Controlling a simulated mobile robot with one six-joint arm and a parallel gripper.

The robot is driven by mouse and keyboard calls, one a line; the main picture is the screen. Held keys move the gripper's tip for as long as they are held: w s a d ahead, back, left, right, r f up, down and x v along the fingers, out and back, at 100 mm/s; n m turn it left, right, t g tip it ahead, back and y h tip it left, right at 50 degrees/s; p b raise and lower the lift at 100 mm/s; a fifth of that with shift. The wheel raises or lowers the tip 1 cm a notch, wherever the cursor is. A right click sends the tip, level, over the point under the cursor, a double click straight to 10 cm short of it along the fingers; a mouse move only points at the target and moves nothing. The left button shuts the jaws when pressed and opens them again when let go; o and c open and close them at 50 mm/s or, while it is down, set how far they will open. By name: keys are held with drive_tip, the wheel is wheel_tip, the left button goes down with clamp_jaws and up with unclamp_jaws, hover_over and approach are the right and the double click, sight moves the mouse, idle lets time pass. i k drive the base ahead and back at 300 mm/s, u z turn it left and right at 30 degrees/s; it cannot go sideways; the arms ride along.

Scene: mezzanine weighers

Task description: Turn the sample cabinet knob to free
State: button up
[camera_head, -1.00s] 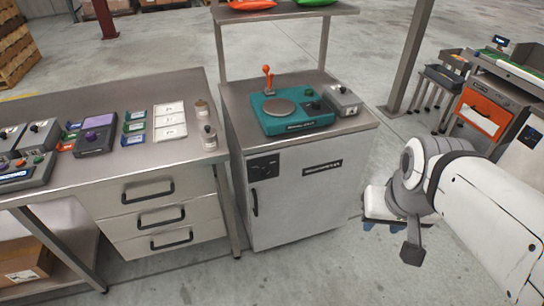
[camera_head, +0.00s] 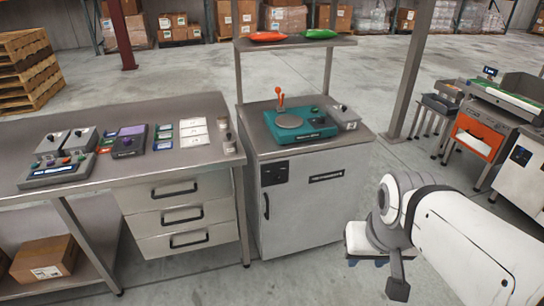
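The grey cabinet (camera_head: 300,215) stands in the middle of the view, with its door shut. A black panel (camera_head: 274,173) sits at the upper left of its front. A small dark knob seems to be on this panel, but its setting is too small to read. A black vertical handle (camera_head: 266,206) is below the panel. My gripper (camera_head: 366,262) is at the lower right, in front of and to the right of the cabinet, apart from it. It points downward, partly hidden by my wrist, so I cannot tell its opening.
A shelf above holds a red bag (camera_head: 268,37) and a green bag (camera_head: 319,33). A workbench (camera_head: 125,178) with drawers is at left. Open floor lies right of the cabinet.

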sight(277, 178)
drive_tip(key=u, duration=1.1)
drive_tip(key=i, duration=1)
